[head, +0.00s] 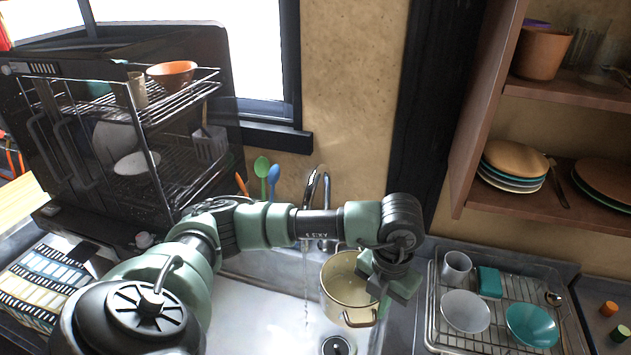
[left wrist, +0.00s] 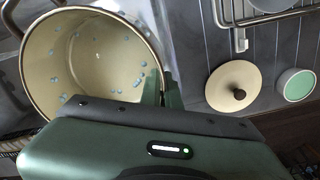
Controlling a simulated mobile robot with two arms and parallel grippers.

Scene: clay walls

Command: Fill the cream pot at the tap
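The cream pot (head: 340,298) is over the right part of the sink, its opening up and a handle towards me. The left wrist view looks into the pot (left wrist: 90,60); several bluish drops show on its inside. My left gripper (head: 380,285) is at the pot's right rim. In the left wrist view its green fingers (left wrist: 163,88) are close together on the pot's wall, one on each side. The tap (head: 318,188) is running; its thin stream falls just left of the pot, apart from it. I cannot tell whether the pot touches the sink floor. My right gripper is not in view.
The white sink (head: 255,295) has a dark drain (head: 337,346). A wire dish rack (head: 432,318) with dishes stands at right. A cream lid (left wrist: 220,92) and a small cup (left wrist: 296,84) lie beside it. Shelves (head: 570,95) hang upper right; a dark rack unit stands left.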

